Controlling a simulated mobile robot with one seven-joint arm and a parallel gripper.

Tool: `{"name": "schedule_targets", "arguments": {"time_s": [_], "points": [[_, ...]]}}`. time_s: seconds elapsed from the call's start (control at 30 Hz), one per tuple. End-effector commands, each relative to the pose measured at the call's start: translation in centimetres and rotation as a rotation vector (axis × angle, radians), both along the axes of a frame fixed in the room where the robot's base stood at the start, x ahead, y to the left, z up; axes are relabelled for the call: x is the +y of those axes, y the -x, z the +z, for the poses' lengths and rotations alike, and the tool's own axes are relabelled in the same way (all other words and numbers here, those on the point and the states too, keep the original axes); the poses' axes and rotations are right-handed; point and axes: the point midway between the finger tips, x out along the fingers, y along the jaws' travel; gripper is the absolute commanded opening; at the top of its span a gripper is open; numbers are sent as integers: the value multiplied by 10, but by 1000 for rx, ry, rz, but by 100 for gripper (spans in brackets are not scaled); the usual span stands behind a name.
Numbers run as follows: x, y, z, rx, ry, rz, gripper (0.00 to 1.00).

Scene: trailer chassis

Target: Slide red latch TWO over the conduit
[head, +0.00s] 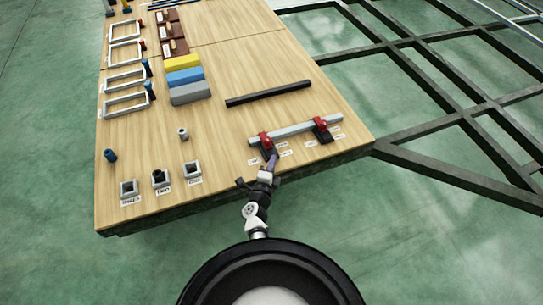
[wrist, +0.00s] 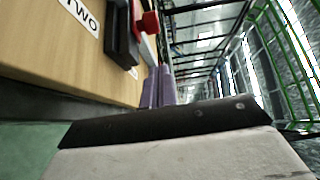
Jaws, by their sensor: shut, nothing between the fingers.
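Two red latches on black bases sit along a light grey conduit bar near the table's front right: a left latch (head: 265,141) and a right latch (head: 321,125). Their labels are too small to read in the head view. In the wrist view a black latch base with a red part (wrist: 150,22) stands beside a label reading TWO (wrist: 80,12). The conduit (head: 294,129) lies by both bases. My gripper (head: 274,158), with purple fingers, is shut and empty just in front of the left latch; contact cannot be told. Its fingers also show in the wrist view (wrist: 158,84).
The wooden table (head: 220,120) ends just under my gripper. A black bar (head: 268,93) lies behind the conduit. Square sockets (head: 160,179) stand at the front left, and coloured blocks (head: 186,77) and white frames (head: 124,80) lie farther back. A dark chassis frame (head: 430,130) is at right.

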Motion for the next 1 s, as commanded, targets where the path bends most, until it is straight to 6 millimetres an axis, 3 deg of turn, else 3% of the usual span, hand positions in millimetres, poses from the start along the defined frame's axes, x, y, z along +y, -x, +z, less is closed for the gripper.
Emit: {"name": "schedule_targets", "arguments": {"time_s": [0.2,0.4,1.0], "points": [[13,48,5,1,1,0,0],[20,70,4,0,0,0,0],[21,75,3,-1,0,-1,0]]}}
